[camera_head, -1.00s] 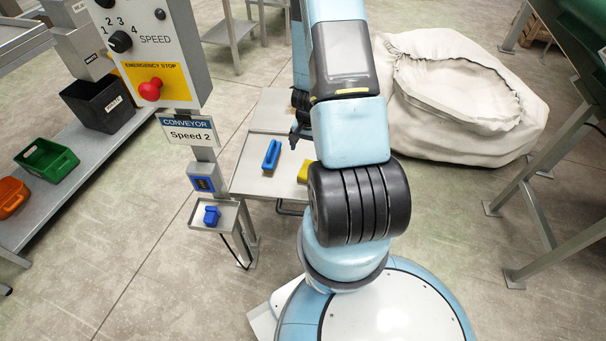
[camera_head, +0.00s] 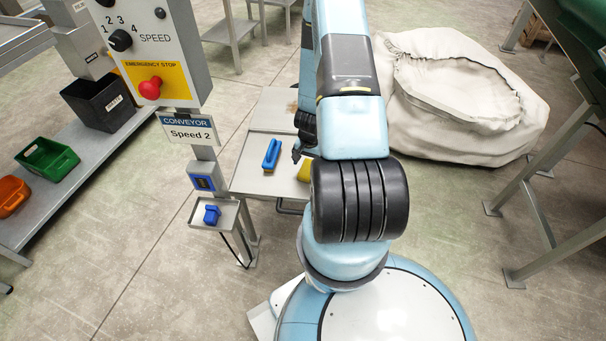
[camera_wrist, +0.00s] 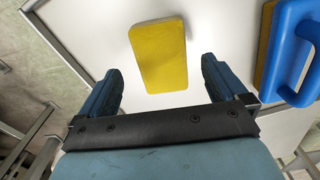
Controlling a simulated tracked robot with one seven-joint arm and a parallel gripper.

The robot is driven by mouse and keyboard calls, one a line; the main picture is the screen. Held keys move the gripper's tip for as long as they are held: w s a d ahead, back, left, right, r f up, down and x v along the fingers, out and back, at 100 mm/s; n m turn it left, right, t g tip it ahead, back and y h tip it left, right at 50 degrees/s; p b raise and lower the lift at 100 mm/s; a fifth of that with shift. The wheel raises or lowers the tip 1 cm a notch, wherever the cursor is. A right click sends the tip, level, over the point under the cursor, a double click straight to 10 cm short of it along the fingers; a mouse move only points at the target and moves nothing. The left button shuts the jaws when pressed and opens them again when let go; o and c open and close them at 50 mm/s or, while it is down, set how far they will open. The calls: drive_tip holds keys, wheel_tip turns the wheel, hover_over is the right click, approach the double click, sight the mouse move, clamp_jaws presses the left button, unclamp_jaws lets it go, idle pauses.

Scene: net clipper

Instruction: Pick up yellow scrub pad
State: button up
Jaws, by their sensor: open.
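The yellow scrub pad (camera_wrist: 158,56) lies flat on a pale tray surface in the wrist view, just beyond the fingertips and roughly centred between them. In the head view only a part of the yellow pad (camera_head: 304,171) shows; my arm hides the rest. My gripper (camera_wrist: 160,80) is open and empty, one finger on each side of the pad's near end in the picture. In the head view my gripper (camera_head: 297,153) is partly hidden by my arm, above the table near the pad. I cannot tell its height above the pad.
A blue-handled tool (camera_wrist: 290,50) lies right of the pad in the wrist view; it also shows in the head view (camera_head: 271,154). The tray (camera_head: 248,180) has raised edges. The conveyor control post (camera_head: 204,154) stands left, and a large pale sack (camera_head: 420,130) lies right.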

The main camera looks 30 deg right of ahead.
drive_tip(key=shift+w+d+f, duration=0.1)
drive_tip(key=shift+f, duration=1)
drive_tip(key=shift+w+d+f, duration=0.1)
drive_tip(key=shift+f, duration=1)
drive_tip(key=shift+c, duration=0.4)
drive_tip(key=c, duration=1)
drive_tip(key=shift+c, duration=0.2)
drive_tip(key=shift+r, duration=0.1)
